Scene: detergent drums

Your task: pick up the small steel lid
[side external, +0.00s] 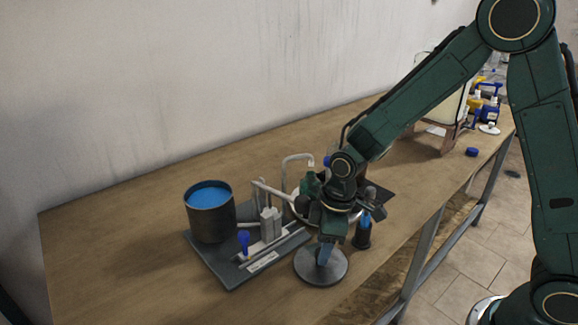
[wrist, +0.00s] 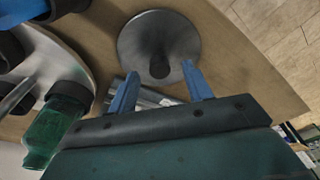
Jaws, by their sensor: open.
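The small steel lid (side external: 312,272) is a flat grey disc lying on the wooden table near its front edge. I cannot tell the height left between tips and knob.
A dark drum (side external: 211,222) with blue contents stands on a grey base plate (side external: 215,268) to the left, beside pipes and a blue-handled valve. A small dark container with a blue top (side external: 363,232) stands close to the right. In the wrist view a green bottle (wrist: 55,130) is at left.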

